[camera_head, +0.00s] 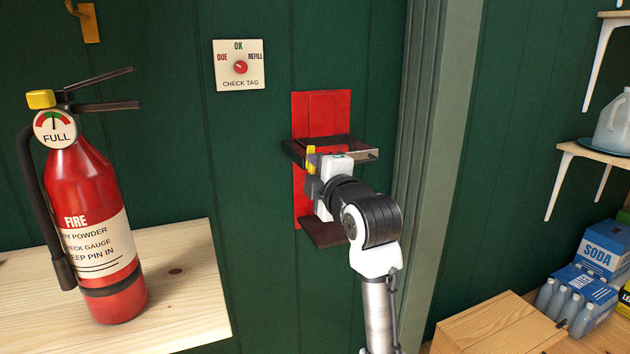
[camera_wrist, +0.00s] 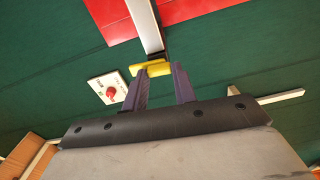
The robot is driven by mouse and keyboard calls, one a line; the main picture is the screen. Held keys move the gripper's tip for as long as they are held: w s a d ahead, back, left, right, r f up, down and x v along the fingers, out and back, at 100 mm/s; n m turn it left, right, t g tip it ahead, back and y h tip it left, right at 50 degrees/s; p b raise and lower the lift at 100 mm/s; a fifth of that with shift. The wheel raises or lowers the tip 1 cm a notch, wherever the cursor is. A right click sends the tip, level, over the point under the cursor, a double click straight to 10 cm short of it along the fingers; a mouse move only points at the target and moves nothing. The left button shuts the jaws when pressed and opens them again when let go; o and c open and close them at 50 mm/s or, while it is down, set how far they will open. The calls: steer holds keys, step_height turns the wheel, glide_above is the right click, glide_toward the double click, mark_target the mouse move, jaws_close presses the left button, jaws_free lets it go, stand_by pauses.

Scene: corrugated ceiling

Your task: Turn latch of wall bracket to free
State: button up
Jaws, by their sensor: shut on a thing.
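The red wall bracket (camera_head: 322,112) is fixed to the green wall, with a dark band (camera_head: 340,141) across it and a dark foot at its bottom. No extinguisher is in it. The yellow latch (camera_head: 311,155) is at the front of the band, partly hidden by my gripper (camera_head: 312,172). In the wrist view the latch (camera_wrist: 152,69) lies between the tips of my gripper (camera_wrist: 160,76), which is shut on it. The latch looks roughly crosswise to the pale band end (camera_wrist: 145,28) there; its exact turn is hard to tell.
A red fire extinguisher (camera_head: 95,225) stands on a wooden table (camera_head: 185,290) at left. A check tag (camera_head: 239,65) with a red knob is on the wall, left of the bracket. A wall post (camera_head: 425,150) stands close at right, with shelves and a wooden box (camera_head: 500,328) beyond.

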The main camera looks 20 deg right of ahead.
steer(key=shift+n+b, duration=0.3)
steer(key=shift+n, duration=0.3)
steer(key=o, duration=1)
steer(key=shift+s, duration=0.1)
steer(key=s+b, duration=0.1)
steer(key=s, duration=1.2)
steer(key=shift+s+d, duration=0.25)
steer(key=shift+s, duration=0.05)
